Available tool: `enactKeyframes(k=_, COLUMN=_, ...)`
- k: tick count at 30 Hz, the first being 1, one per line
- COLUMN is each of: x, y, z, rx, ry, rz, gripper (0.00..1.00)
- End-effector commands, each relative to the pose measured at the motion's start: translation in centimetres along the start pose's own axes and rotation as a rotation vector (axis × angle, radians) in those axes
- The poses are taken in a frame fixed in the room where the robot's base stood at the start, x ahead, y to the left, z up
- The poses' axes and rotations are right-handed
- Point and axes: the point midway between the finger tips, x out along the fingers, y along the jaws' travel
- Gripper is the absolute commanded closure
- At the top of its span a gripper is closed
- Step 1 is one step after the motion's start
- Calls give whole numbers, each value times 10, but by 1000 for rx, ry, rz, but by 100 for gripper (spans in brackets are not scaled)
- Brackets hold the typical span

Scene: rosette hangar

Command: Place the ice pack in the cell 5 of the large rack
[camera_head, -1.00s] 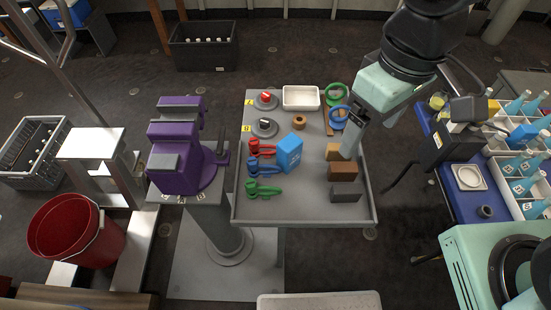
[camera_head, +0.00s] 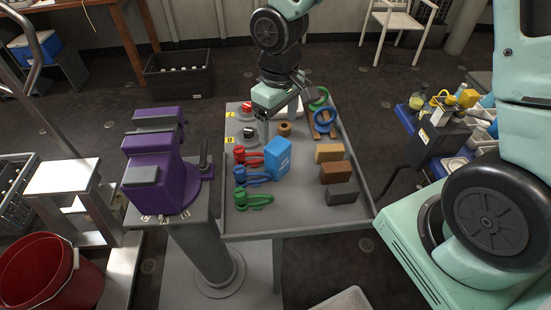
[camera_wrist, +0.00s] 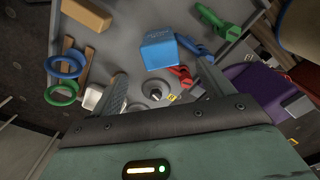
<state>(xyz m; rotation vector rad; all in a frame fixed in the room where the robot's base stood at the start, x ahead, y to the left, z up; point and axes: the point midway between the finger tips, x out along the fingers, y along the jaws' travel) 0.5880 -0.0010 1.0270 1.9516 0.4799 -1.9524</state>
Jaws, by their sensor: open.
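The ice pack (camera_head: 278,158), a blue block with white marking, stands on the grey tray table (camera_head: 300,221). It also shows in the wrist view (camera_wrist: 160,50), beyond the fingers. My gripper (camera_head: 265,128) is open and empty, pointing down over the table's far left part, behind the ice pack and apart from it. In the wrist view my open fingers (camera_wrist: 160,92) frame a round grey base with a knob. A white rack (camera_head: 482,114) with bottles at the right is mostly hidden by my arm; its cell numbers cannot be read.
Red, blue and green clamps (camera_head: 252,178) lie left of the ice pack. Tan, brown and grey blocks (camera_head: 336,172) lie to its right. A brown ring (camera_head: 284,129) and blue and green rings (camera_head: 323,120) are behind. A purple vise (camera_head: 160,175) stands left of the table.

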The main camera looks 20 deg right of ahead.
Motion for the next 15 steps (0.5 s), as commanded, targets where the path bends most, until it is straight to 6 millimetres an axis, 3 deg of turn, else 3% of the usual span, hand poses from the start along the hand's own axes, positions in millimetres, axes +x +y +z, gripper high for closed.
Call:
enactKeyframes(k=6, x=39, y=-1, z=0, rx=0, ry=-2, rz=-1, gripper=20)
enactKeyframes(k=15, x=60, y=0, z=0, rx=-1, ry=-2, rz=-1, gripper=20)
